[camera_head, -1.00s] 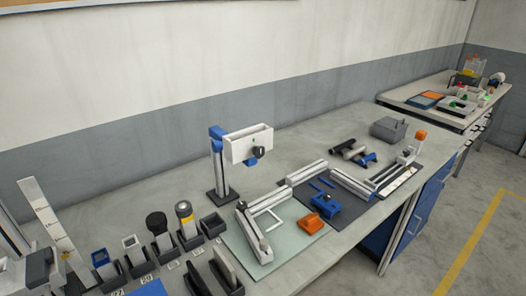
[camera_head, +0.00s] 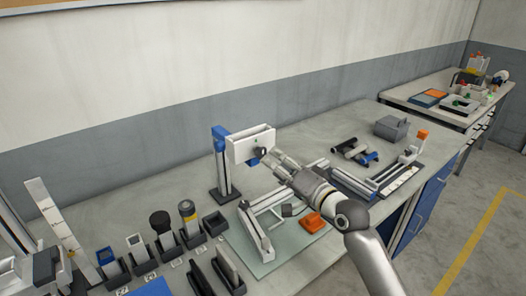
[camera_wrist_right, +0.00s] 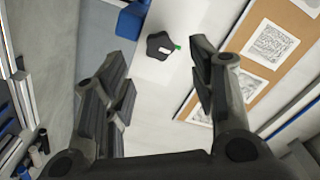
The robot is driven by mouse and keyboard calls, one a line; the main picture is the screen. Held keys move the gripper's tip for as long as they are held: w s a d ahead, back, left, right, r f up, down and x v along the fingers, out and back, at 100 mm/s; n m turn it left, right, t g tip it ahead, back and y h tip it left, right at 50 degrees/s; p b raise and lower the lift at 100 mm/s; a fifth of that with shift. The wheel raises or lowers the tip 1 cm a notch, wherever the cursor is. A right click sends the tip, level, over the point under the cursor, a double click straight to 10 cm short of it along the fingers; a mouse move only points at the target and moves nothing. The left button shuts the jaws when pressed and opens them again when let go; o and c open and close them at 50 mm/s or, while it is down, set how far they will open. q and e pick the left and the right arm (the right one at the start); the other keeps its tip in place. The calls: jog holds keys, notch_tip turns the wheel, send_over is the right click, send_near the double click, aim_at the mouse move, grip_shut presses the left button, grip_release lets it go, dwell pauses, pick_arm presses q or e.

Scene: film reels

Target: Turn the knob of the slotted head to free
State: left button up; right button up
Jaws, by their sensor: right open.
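The slotted head (camera_head: 250,143) is a white box with an open slot along its top, held on a blue and grey post (camera_head: 222,165). Its dark knob (camera_head: 261,153) is on the front face, close to the fingertips of my right gripper (camera_head: 275,164). In the right wrist view the knob (camera_wrist_right: 160,46) is dark and lobed, with a white mark on it and a green mark (camera_wrist_right: 178,47) just beside it. My right gripper (camera_wrist_right: 160,62) is open, its fingers to either side of the knob in the picture. I cannot tell how far apart they are in depth. My left gripper is out of view.
Holders with several items (camera_head: 165,240) stand at the front left. An orange block (camera_head: 313,222) lies on a pale mat (camera_head: 290,245) below my right arm. Dark rollers (camera_head: 345,147) and a grey box (camera_head: 390,127) lie toward the right.

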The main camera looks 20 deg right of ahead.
aim_at(263, 154)
jog(key=shift+p+x, duration=0.75)
jog(key=shift+x, duration=2.75)
jog(key=shift+f, duration=0.1)
jog(key=shift+c, duration=0.4)
jog(key=c, duration=1)
